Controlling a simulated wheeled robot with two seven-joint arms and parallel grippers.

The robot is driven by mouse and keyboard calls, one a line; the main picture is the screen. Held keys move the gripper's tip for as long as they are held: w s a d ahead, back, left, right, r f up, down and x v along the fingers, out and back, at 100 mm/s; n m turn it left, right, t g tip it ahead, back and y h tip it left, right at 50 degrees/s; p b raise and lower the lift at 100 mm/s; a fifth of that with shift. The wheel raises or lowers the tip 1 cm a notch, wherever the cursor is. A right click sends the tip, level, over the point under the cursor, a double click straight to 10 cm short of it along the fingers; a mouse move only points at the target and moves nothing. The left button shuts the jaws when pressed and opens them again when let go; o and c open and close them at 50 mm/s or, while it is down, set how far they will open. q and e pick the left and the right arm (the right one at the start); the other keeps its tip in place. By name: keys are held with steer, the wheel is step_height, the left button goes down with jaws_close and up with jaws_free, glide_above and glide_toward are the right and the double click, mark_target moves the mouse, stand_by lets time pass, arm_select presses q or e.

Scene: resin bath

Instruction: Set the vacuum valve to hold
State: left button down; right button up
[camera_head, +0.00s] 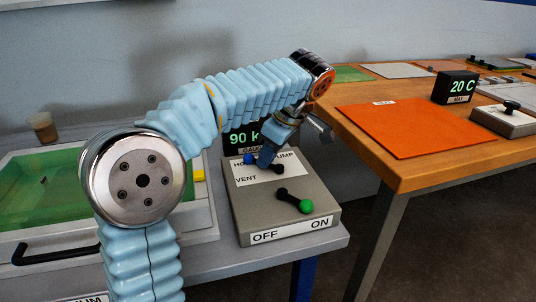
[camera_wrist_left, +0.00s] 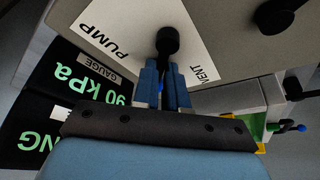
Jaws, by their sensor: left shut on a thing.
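The vacuum valve is a lever with a black pivot (camera_head: 278,168) and a blue ball end (camera_head: 249,159) on a grey control box (camera_head: 238,205). Its plate reads PUMP, VENT and a partly covered "HO…". The lever points left from its pivot, toward the "HO…" lettering. My left gripper (camera_head: 266,158) reaches down over the lever and is shut on it. In the left wrist view the black pivot (camera_wrist_left: 167,40) shows just beyond the fingers (camera_wrist_left: 168,80), with the lever running between them, between the PUMP and VENT labels. My right gripper is not in view.
A gauge (camera_head: 243,138) reading 90 kPa stands behind the box. A green-tipped switch (camera_head: 304,205) points toward ON. A green-windowed chamber with a black handle (camera_head: 50,254) is at left. A wooden table with an orange mat (camera_head: 405,128) stands at right, across a gap.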

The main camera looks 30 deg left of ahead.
arm_select(q)
steer(key=c, duration=1.2)
jaws_free()
steer(key=shift+o, duration=0.2)
steer(key=shift+r, duration=0.1)
steer(key=p+v, duration=0.1)
steer(key=v, duration=1.2)
steer(key=shift+d+r+p, duration=0.2)
steer(key=shift+r+p, duration=0.05)
steer(key=shift+p, duration=0.15)
